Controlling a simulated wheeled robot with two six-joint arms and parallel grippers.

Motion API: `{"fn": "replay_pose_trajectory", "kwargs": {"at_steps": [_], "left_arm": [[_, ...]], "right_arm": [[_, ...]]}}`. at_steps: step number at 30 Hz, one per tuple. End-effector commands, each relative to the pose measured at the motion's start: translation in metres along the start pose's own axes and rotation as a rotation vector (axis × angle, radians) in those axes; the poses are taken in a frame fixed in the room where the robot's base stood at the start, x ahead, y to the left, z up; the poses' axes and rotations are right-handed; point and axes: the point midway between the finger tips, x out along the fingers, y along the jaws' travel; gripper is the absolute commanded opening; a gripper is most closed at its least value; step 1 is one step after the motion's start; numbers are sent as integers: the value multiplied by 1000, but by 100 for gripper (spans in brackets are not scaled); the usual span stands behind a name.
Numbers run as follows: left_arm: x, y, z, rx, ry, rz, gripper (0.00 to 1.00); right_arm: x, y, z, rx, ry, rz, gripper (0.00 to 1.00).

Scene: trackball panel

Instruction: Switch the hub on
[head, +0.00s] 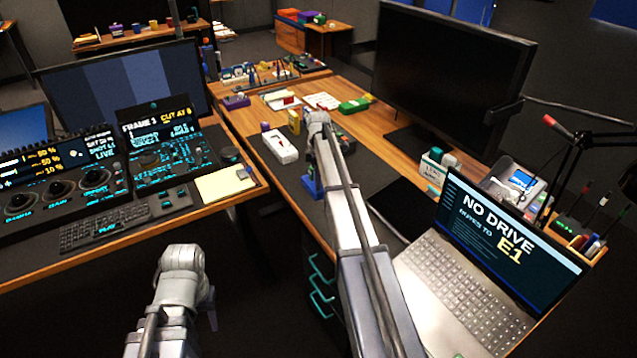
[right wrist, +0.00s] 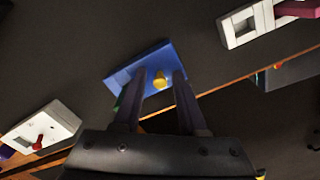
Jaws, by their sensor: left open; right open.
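No thing in view bears a readable label saying hub. In the right wrist view a blue block with a yellow knob (right wrist: 138,76) lies just beyond my right gripper (right wrist: 158,80). Its two fingers are open, with the knob showing between them; I cannot tell whether they touch it. In the head view a blue piece (head: 312,187) shows beside my right arm, which hides part of it. A white box with a red lever (right wrist: 42,132) is at the left of the wrist view. My left gripper (head: 207,305) hangs low in the head view, clear of the desks, its fingertips indistinct.
A white box (head: 281,147) lies on the dark mat left of my right arm. A laptop (head: 480,270) reading "NO DRIVE ROUTES TO E1" stands to the right, below a large monitor (head: 450,75). A control console (head: 165,150) fills the left desk. A dark gap separates the desks.

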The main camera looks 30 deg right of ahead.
Motion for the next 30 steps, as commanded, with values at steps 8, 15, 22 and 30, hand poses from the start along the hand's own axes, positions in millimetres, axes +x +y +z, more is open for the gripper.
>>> {"fn": "replay_pose_trajectory", "kwargs": {"at_steps": [8, 15, 22, 30], "left_arm": [[-1, 0, 0, 0, 0, 0, 50], [-1, 0, 0, 0, 0, 0, 50], [-1, 0, 0, 0, 0, 0, 50], [2, 0, 0, 0, 0, 0, 50]], "right_arm": [[-1, 0, 0, 0, 0, 0, 22], [-1, 0, 0, 0, 0, 0, 0], [-1, 0, 0, 0, 0, 0, 0], [1, 4, 3, 2, 69, -47, 0]]}}
